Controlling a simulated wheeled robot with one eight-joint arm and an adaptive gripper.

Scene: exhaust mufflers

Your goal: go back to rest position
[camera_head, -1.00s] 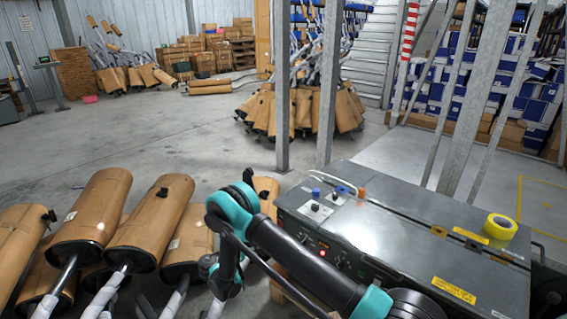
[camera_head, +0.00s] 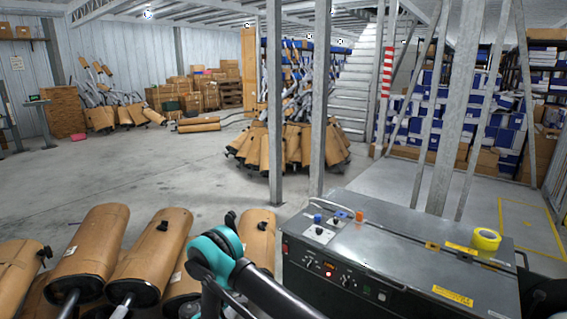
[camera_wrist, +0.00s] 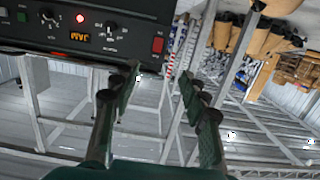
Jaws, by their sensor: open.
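My gripper (camera_wrist: 157,90) shows in the wrist view with its two fingers spread well apart and nothing between them. The wrist view is upside down, with the dark control panel (camera_wrist: 85,38) and its red light at the upper left, beyond the left finger. In the head view my teal and black arm (camera_head: 215,255) is folded at the bottom middle, left of the grey machine (camera_head: 400,245). My gripper itself cannot be made out in the head view.
Several brown-wrapped mufflers (camera_head: 150,258) lie at the lower left, close to my arm. A yellow tape roll (camera_head: 486,240) sits on the machine. Steel posts (camera_head: 319,110) stand behind it, near a heap of mufflers (camera_head: 290,148). Open floor (camera_head: 130,175) lies at the left middle.

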